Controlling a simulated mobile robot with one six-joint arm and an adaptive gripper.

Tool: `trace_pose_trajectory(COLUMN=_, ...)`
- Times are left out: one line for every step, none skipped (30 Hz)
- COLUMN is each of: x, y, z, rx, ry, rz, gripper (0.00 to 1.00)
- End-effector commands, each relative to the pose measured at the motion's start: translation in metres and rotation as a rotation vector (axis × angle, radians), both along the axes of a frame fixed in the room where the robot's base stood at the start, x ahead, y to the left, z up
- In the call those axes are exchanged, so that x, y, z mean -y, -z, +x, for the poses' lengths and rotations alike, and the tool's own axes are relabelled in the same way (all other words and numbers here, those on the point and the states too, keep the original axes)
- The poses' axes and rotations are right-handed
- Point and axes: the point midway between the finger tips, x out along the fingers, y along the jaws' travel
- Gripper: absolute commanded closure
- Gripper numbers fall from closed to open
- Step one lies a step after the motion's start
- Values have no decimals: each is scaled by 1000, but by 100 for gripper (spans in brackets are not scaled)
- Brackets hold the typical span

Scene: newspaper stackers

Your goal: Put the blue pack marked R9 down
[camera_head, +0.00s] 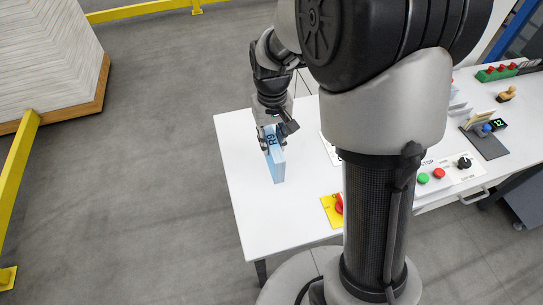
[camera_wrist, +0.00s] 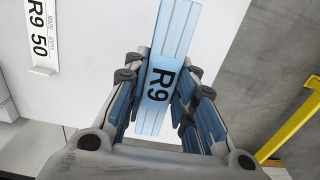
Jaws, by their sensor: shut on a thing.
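The blue pack marked R9 (camera_head: 275,158) is upright over the left part of the white table (camera_head: 245,210). My gripper (camera_head: 273,130) is above it and shut on its upper end. In the wrist view the pack (camera_wrist: 172,40) runs between the two fingers of my gripper (camera_wrist: 160,85), with its R9 label facing the camera. I cannot tell whether the pack's lower end touches the table. A white card printed R9 50 (camera_wrist: 38,35) lies on the table at the upper left of the wrist view.
A yellow plate with a red button (camera_head: 333,209) is at the table's front edge. A yellow rail (camera_head: 18,180) and a large paper stack (camera_head: 50,55) stand left. My arm hides the table's middle.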

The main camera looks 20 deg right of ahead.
Motion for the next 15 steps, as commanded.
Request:
trace_pose_trajectory(x=0, y=8, z=1, rx=2, ry=0, rz=0, gripper=100)
trace_pose_trajectory(x=0, y=10, z=1, rx=2, ry=0, rz=0, gripper=100)
trace_pose_trajectory(x=0, y=12, z=1, rx=2, ry=0, rz=0, gripper=100)
trace_pose_trajectory(x=0, y=13, z=1, rx=2, ry=0, rz=0, gripper=100)
trace_pose_trajectory(x=0, y=15, z=1, rx=2, ry=0, rz=0, gripper=100)
trace_pose_trajectory(x=0, y=17, z=1, rx=2, ry=0, rz=0, gripper=100)
trace_pose_trajectory(x=0, y=19, z=1, rx=2, ry=0, rz=0, gripper=100)
trace_pose_trajectory(x=0, y=23, z=1, rx=2, ry=0, rz=0, gripper=100)
trace_pose_trajectory(x=0, y=28, z=0, rx=1, ry=0, rz=0, gripper=100)
trace_pose_trajectory(x=0, y=33, z=0, rx=0, ry=0, rz=0, gripper=100)
trace_pose_trajectory(x=0, y=38, z=0, rx=0, ry=0, rz=0, gripper=100)
trace_pose_trajectory(x=0, y=45, z=0, rx=0, ry=0, rz=0, gripper=100)
trace_pose_trajectory(x=0, y=50, z=0, rx=-1, ry=0, rz=0, gripper=100)
trace_pose_trajectory(x=0, y=53, z=0, rx=-1, ry=0, rz=0, gripper=100)
trace_pose_trajectory(x=0, y=56, z=0, rx=1, ry=0, rz=0, gripper=100)
